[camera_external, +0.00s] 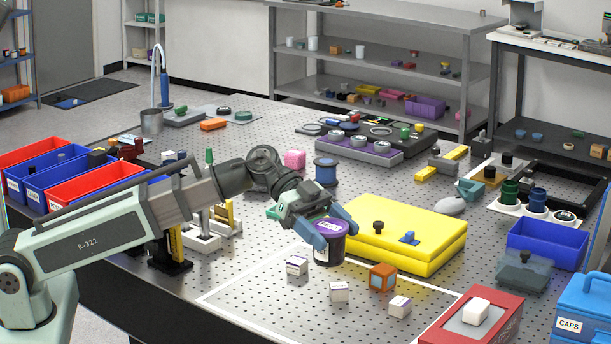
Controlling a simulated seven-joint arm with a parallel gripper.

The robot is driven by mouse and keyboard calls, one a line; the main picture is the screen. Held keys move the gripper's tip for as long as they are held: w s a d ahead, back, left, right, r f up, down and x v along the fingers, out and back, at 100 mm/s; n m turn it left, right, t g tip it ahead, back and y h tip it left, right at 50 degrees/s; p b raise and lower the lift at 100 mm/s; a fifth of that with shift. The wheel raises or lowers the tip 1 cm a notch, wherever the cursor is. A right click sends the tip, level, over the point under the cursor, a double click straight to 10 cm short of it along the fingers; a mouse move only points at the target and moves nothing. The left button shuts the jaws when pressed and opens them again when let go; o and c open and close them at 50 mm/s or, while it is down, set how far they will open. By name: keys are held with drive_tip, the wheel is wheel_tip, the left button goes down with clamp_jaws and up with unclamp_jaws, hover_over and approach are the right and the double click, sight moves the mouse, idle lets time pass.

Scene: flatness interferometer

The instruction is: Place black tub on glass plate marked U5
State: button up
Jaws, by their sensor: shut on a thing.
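The black tub (329,250) has a purple top and a pale label, and it stands upright in front of the yellow case. My gripper (328,230) is shut on the tub, with its blue fingers on either side of the upper part. I cannot tell whether the tub's base touches the table. No U5 marking is readable in this view, so I cannot tell which thing is the glass plate marked U5.
The yellow case (400,236) lies right behind the tub. Several small white blocks (339,291) and an orange cube (382,277) stand in front. A red box (470,322) and a blue CAPS box (583,315) are at front right. Bare perforated tabletop (255,290) lies at front left.

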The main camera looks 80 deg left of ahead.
sight(331, 223)
drive_tip(key=r, duration=0.1)
drive_tip(key=a+r, duration=0.1)
drive_tip(key=r, duration=0.1)
drive_tip(key=shift+w, duration=0.15)
drive_tip(key=w+a+n+t+y, duration=0.1)
drive_tip(key=a+n+t+y, duration=0.4)
drive_tip(key=a, duration=3.4)
drive_tip(key=n+y, duration=0.5)
drive_tip(key=shift+f+t, duration=0.3)
drive_tip(key=shift+t, duration=0.1)
drive_tip(key=s+a+n+y, duration=0.1)
drive_tip(key=a, duration=0.3)
drive_tip(key=s+a+n+y, duration=0.1)
drive_tip(key=s+a, duration=0.1)
drive_tip(key=a, duration=0.2)
drive_tip(key=s+a+n+y, duration=0.1)
drive_tip(key=a+y, duration=0.1)
drive_tip(key=a, duration=0.2)
drive_tip(key=shift+s+a+r+n, duration=0.25)
drive_tip(key=shift+s+a+n, duration=0.05)
drive_tip(key=shift+a, duration=0.05)
drive_tip(key=shift+w+d+f, duration=0.1)
drive_tip(key=shift+d+f, duration=0.05)
drive_tip(key=shift+f, duration=3.6)
drive_tip(key=shift+d+f, duration=0.1)
drive_tip(key=shift+f, duration=3.65)
drive_tip(key=shift+f, duration=0.15)
